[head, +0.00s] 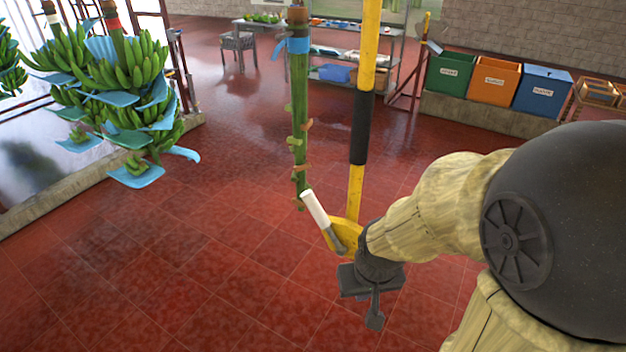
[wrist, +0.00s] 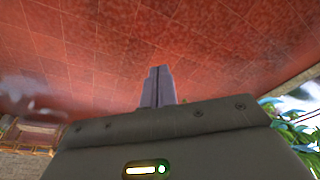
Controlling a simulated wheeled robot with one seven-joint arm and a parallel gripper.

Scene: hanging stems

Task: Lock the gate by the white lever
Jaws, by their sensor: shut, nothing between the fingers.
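The white lever (head: 316,209) slants up to the left from a yellow bracket (head: 347,236) near the lower end of a yellow pole (head: 356,195) with a black sleeve. My gripper (head: 374,320) points down, just below and right of the bracket in the head view. Its fingers are shut and empty, and apart from the lever. The closed fingers (wrist: 157,88) also show in the wrist view, with red floor behind them; the lever is not seen there. I cannot tell which part is the gate.
A bare green stem (head: 299,110) with a blue band hangs just left of the pole. Banana bunches (head: 125,70) hang at the left. Green, orange and blue bins (head: 495,80) stand at the back right. The red tiled floor (head: 190,260) is open.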

